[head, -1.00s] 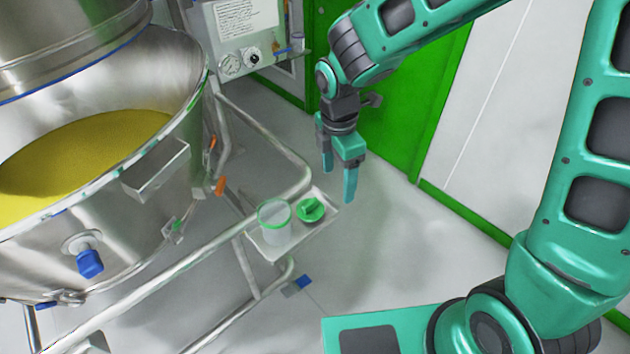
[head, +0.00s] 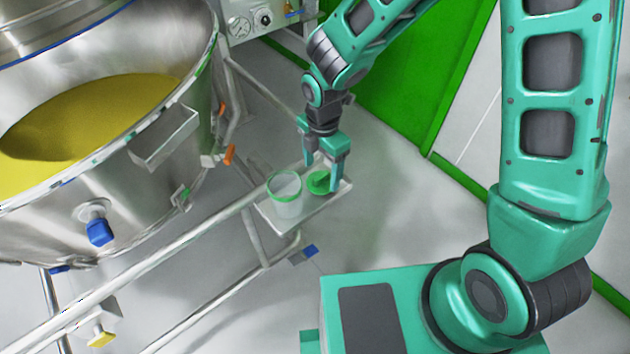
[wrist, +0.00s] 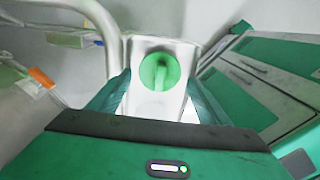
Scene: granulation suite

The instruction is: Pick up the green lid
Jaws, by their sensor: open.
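The green lid (head: 319,182) is round with a raised grip bar. It lies on a small metal tray (head: 304,217) beside a clear container with a green rim (head: 286,195). My gripper (head: 321,182) is open, pointing down, with its fingers to either side of the lid in the head view. In the wrist view the lid (wrist: 160,71) shows whole, between and beyond the two fingertips (wrist: 159,88). The jaws hold nothing. I cannot tell the exact height of the fingertips over the tray.
A large steel vessel (head: 150,215) with yellow powder (head: 85,118) stands at the left, with a small metal box (head: 165,140) on its side. Tubular frame rails (head: 205,228) run beside the tray.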

